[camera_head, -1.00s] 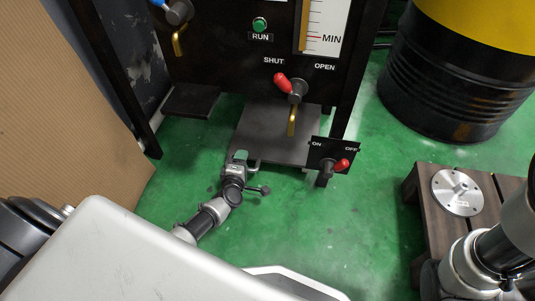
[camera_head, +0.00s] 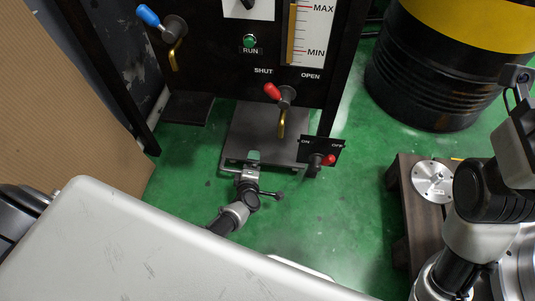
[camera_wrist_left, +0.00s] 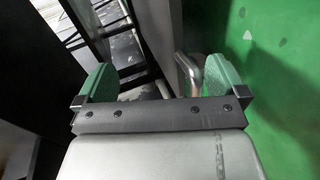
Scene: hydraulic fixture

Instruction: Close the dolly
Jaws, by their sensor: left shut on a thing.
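The dolly (camera_head: 262,125) is a flat dark grey platform low on the floor under the black fixture. Its front part sticks out below the front panel, with a metal handle (camera_head: 232,166) along the near edge; the handle also shows as a rounded silver bar in the left wrist view (camera_wrist_left: 193,72). My left gripper (camera_head: 253,157) reaches in low from the left and is shut on the handle. In the left wrist view its green fingertips (camera_wrist_left: 160,78) stand apart, with the bar nearer the right one. My right arm shows at the right edge; its gripper is out of view.
A small ON/OFF switch box (camera_head: 320,152) stands close right of the dolly. A brass-tailed red-handled valve (camera_head: 284,97) hangs above it. A yellow and black drum (camera_head: 430,75) stands back right. A wooden pallet (camera_head: 410,215) with a metal disc (camera_head: 433,182) is at right. Cardboard (camera_head: 75,110) stands left.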

